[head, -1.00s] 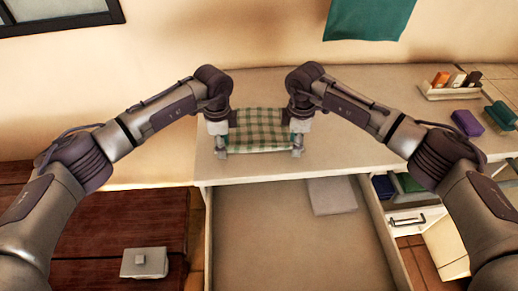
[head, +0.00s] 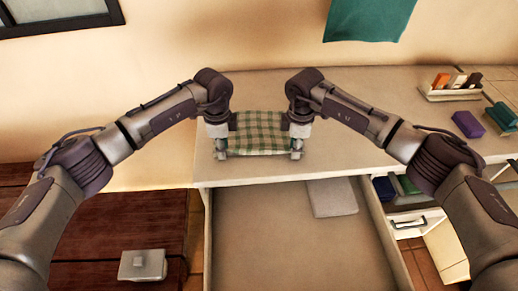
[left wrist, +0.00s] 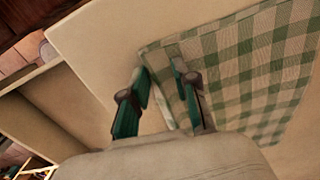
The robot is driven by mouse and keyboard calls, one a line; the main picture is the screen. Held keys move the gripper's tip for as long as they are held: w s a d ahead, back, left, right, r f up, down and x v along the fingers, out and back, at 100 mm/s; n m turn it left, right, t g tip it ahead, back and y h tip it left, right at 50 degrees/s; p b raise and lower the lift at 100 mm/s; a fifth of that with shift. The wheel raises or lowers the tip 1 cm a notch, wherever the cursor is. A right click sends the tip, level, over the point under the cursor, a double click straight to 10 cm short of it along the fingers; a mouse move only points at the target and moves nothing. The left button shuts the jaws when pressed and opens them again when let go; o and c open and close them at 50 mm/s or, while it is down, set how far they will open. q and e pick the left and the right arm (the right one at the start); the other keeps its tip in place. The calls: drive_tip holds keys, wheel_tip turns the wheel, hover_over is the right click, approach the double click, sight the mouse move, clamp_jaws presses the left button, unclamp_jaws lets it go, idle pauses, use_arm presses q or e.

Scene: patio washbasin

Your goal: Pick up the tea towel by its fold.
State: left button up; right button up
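The green-and-white checked tea towel (head: 258,132) lies on the counter near its front edge, between my two grippers. My left gripper (head: 221,150) is at the towel's left front corner. In the left wrist view its two fingers (left wrist: 160,98) stand apart, with the towel's (left wrist: 250,70) edge and a pale strip of cloth between them. One finger is over the checked cloth, the other just outside the edge. My right gripper (head: 297,150) is at the right front corner; its fingers are too small to tell their gap.
An open drawer (head: 270,240) with a grey folded item (head: 331,197) juts out below the counter (head: 350,120). A rack (head: 450,90) and purple (head: 468,124) and green blocks are at the right. A wooden table (head: 90,235) holds a small box (head: 143,265) at lower left.

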use_arm(q)
drive_tip(key=shift+f, duration=0.15)
clamp_jaws()
use_arm(e)
drive_tip(key=shift+s+f, duration=0.1)
drive_tip(key=shift+f, duration=0.05)
clamp_jaws()
use_arm(q)
drive_tip(key=shift+s, duration=0.1)
drive_tip(key=shift+a, duration=0.1)
use_arm(e)
drive_tip(key=shift+s+f, duration=0.1)
idle(0.5)
